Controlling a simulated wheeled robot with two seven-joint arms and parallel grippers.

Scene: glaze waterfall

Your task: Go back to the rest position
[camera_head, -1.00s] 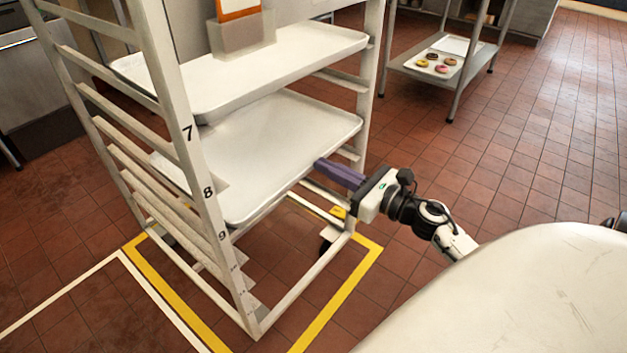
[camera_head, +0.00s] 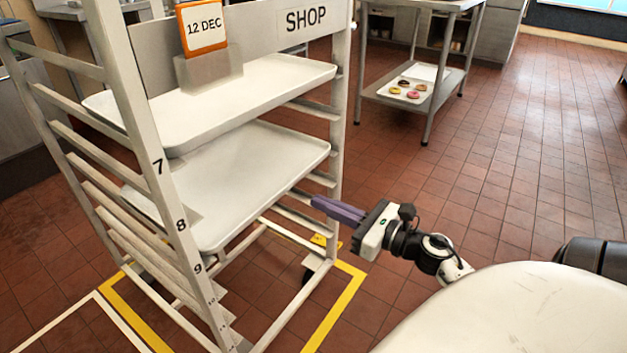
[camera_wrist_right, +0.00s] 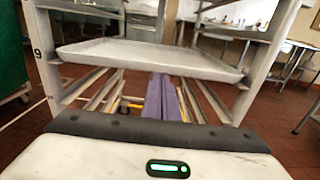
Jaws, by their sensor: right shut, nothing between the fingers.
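My right gripper (camera_head: 338,211) is at the right side of the tray rack (camera_head: 166,190), with its purple fingers shut together and nothing between them. In the right wrist view its fingers (camera_wrist_right: 163,98) point toward the rack, just below the front edge of a tray (camera_wrist_right: 150,57). In the head view the fingers appear clear of the lower white tray (camera_head: 250,170), to its right. My left gripper is not in view.
An upper white tray (camera_head: 215,98) sits above the lower one. Yellow floor tape (camera_head: 335,305) surrounds the rack's foot. A steel table (camera_head: 440,85) with donuts on a lower shelf stands at the back. Open tiled floor (camera_head: 520,170) lies to the right.

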